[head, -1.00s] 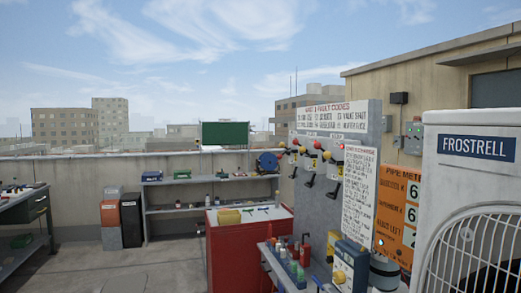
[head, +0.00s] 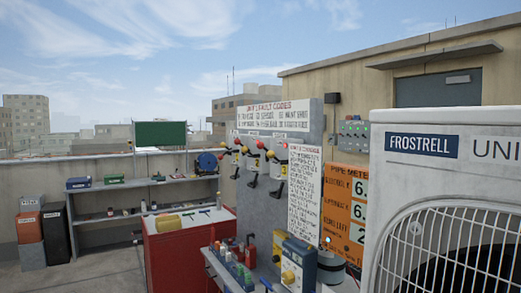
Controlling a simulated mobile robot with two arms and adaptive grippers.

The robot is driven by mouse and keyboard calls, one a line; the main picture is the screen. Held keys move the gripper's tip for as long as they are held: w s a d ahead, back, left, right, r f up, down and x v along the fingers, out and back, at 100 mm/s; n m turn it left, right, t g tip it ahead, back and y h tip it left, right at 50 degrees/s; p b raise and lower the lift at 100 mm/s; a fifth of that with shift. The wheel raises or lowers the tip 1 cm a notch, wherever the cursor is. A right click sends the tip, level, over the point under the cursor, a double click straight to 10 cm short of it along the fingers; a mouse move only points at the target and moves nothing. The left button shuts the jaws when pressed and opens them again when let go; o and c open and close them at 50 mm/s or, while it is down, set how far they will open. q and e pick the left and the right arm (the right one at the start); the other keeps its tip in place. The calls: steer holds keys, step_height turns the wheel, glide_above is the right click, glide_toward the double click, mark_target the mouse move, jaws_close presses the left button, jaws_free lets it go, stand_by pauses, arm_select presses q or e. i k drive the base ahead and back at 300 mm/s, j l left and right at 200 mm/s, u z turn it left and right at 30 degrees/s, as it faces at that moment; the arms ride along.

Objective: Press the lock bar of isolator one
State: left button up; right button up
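A grey upright panel (head: 262,212) stands right of centre in the head view. Three isolator units are mounted in a row on it: a far one (head: 238,158), a middle one (head: 254,160) and a near one (head: 281,153). Each has a black handle hanging below it and small red and yellow parts near its top. The numbers on the isolators are too small to read surely, so I cannot tell which is isolator one. I cannot make out a separate lock bar. Neither of my grippers is in view.
A red cabinet (head: 178,250) stands before the panel. A bench with bottles, a yellow-blue device (head: 298,262) and a grey canister (head: 330,268) fills the front right. A white FROSTRELL condenser (head: 420,180) blocks the right. Open floor (head: 100,275) lies at the left.

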mark_target(223, 144)
steer(key=u, duration=0.35)
steer(key=i+j+z, duration=0.1)
steer(key=z, duration=0.25)
steer(key=i+j+z, duration=0.1)
steer(key=z, duration=0.25)
steer(key=i+j+z, duration=0.1)
steer(key=z, duration=0.2)
steer(key=i+j+z, duration=0.2)
steer(key=j, duration=0.4)
steer(key=i+j+z, duration=0.2)
steer(key=j, duration=0.45)
steer(key=i+j+z, duration=0.2)
steer(key=j, duration=0.45)
steer(key=j+z, duration=0.15)
steer(key=j, duration=0.5)
steer(key=i+j, duration=0.1)
steer(key=j, duration=1.6)
steer(key=i+j, duration=0.15)
steer(key=j, duration=0.75)
steer(key=l+z, duration=0.05)
